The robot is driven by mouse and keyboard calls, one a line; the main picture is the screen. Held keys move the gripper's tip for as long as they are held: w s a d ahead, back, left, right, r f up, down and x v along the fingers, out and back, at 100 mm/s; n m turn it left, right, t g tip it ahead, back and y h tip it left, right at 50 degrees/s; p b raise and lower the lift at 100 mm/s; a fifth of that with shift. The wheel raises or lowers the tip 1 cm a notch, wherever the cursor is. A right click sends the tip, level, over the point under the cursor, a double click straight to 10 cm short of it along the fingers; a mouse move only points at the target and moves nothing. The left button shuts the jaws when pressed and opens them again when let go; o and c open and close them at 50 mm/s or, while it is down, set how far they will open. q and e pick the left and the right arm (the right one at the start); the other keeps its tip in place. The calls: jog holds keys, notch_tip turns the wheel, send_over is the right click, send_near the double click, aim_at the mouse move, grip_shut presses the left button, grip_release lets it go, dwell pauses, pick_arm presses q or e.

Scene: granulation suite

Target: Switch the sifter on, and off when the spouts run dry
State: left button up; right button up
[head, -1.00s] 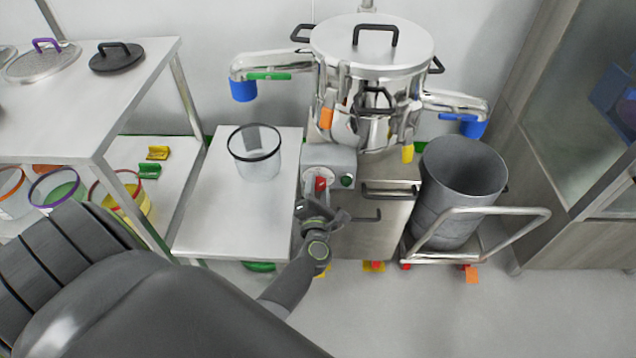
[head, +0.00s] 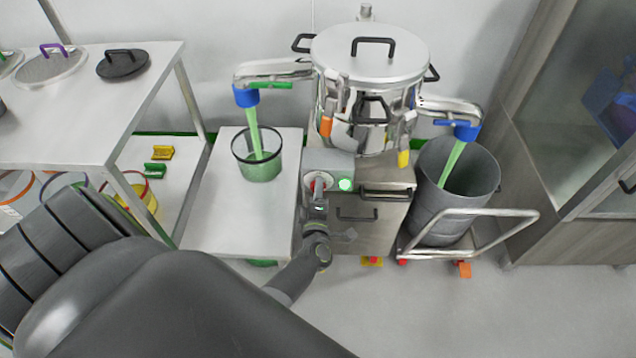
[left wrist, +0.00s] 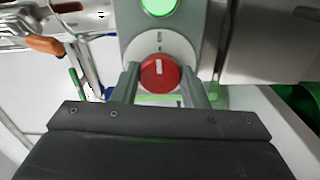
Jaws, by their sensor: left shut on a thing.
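The steel sifter (head: 370,60) stands at the back with its lid on. Green material pours from its left spout (head: 245,96) into a clear container (head: 258,170) and from its right spout (head: 466,132) into a grey drum (head: 455,205). The red rotary switch (left wrist: 160,73) is on the grey control box (head: 328,163); its white mark points up in the left wrist view. The green lamp (head: 345,185) is lit and also shows in the left wrist view (left wrist: 159,6). My left gripper (head: 317,197) is shut on the red switch, one finger each side. My right gripper is not in view.
A side table (head: 225,215) carries the clear container. The drum stands on a trolley (head: 485,213) at the right, near a cabinet (head: 575,170). A bench (head: 95,140) with sieve lids is at the left. Open floor lies in front.

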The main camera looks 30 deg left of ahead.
pick_arm(q)
jog(key=shift+m, duration=0.5)
jog(key=o, duration=1)
jog(key=shift+c, duration=0.2)
